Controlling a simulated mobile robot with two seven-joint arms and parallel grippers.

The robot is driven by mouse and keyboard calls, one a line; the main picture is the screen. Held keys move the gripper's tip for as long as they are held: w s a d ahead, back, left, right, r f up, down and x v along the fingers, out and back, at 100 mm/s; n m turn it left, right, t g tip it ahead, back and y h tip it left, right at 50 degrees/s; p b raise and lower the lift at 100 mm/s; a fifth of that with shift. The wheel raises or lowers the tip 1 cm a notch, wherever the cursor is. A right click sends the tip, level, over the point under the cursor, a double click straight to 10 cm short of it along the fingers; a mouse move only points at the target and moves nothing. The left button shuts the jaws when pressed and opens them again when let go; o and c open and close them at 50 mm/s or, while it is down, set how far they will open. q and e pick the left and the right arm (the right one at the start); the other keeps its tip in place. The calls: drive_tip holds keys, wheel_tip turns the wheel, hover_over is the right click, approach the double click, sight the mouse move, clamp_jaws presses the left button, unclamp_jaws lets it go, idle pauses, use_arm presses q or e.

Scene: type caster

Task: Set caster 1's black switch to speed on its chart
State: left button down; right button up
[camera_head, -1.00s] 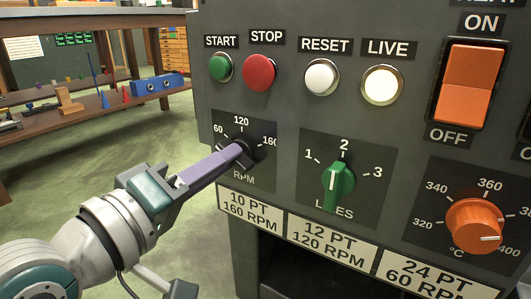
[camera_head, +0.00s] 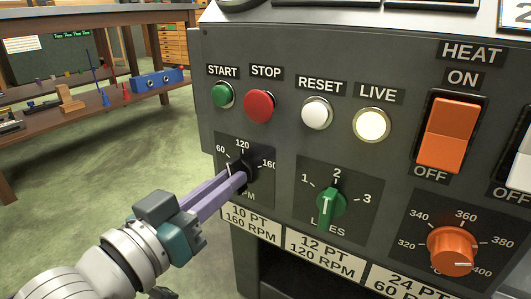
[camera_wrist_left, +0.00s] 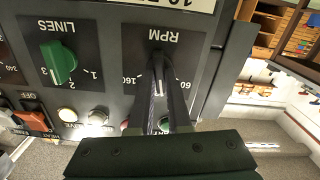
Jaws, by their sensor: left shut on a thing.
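The black RPM switch (camera_head: 237,164) sits on the grey caster's front panel, under the START and STOP buttons, with marks 60, 120 and 160 around it. My left gripper (camera_head: 240,176) is shut on this switch, its two purple fingers reaching in from the lower left. In the left wrist view the fingers (camera_wrist_left: 158,84) lie against the switch (camera_wrist_left: 157,60), and the picture is upside down. A pale line shows on the switch, but the fingers partly hide it and I cannot tell which mark it points to. Chart label 10 PT 160 RPM (camera_head: 250,222) is just below. My right gripper is not in view.
Labels 12 PT 120 RPM (camera_head: 324,254) and 24 PT 60 RPM (camera_head: 410,281) continue rightward. The green LINES switch (camera_head: 331,204) and orange heat dial (camera_head: 452,251) are to the right. A wooden bench (camera_head: 90,104) stands back left. The floor to the left is clear.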

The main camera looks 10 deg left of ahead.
use_arm(q)
drive_tip(key=shift+m+p, duration=0.3)
drive_tip(key=shift+m, duration=0.8)
drive_tip(key=c, duration=0.9)
unclamp_jaws()
drive_tip(key=shift+o, duration=0.2)
drive_tip(key=shift+s, duration=0.1)
drive_tip(key=p+v, duration=0.4)
drive_tip(key=v, duration=0.5)
drive_tip(key=shift+s, duration=0.35)
